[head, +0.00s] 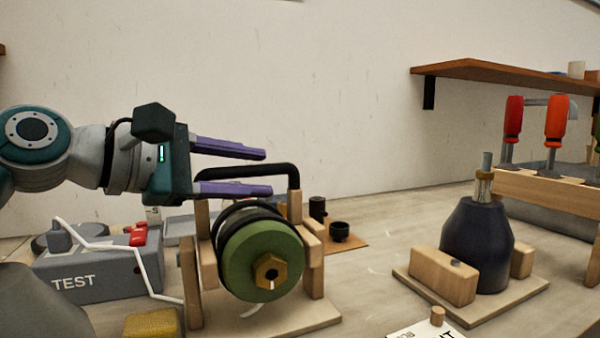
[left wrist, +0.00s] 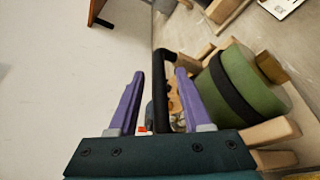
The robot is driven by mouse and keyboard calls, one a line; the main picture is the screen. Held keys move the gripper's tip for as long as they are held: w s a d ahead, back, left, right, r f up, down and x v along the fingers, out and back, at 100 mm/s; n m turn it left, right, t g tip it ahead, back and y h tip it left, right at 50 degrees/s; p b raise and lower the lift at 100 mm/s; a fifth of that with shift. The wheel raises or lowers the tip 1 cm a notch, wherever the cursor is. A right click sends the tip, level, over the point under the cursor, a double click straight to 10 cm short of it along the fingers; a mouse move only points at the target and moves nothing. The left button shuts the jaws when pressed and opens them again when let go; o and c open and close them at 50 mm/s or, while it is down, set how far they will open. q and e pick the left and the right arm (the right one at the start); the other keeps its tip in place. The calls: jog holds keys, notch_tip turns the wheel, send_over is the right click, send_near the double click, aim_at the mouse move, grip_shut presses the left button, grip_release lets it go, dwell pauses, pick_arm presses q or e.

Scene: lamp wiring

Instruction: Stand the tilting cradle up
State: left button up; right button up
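The dark lamp body (head: 477,245) stands upright between two wooden blocks of a cradle (head: 443,275) on a board at the right. A brass-coloured fitting sits at its top. Nearer my left arm, a wooden stand (head: 314,255) holds a green spool (head: 262,258) and has a black bar handle (head: 245,170) at its top. My left gripper (head: 268,172) is open, its purple fingers around the level of this handle. In the left wrist view the handle (left wrist: 159,85) runs between the spread fingers, with gaps on both sides. My right gripper is not in view.
A grey TEST box (head: 80,279) with a white cable stands left of the spool. Black cups (head: 339,232) sit on a mat behind. Red-handled clamps (head: 556,118) and a wooden rail stand at the right. A wall shelf (head: 480,70) overhangs the right side.

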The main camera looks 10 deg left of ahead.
pick_arm(q)
grip_shut()
dwell(1.2)
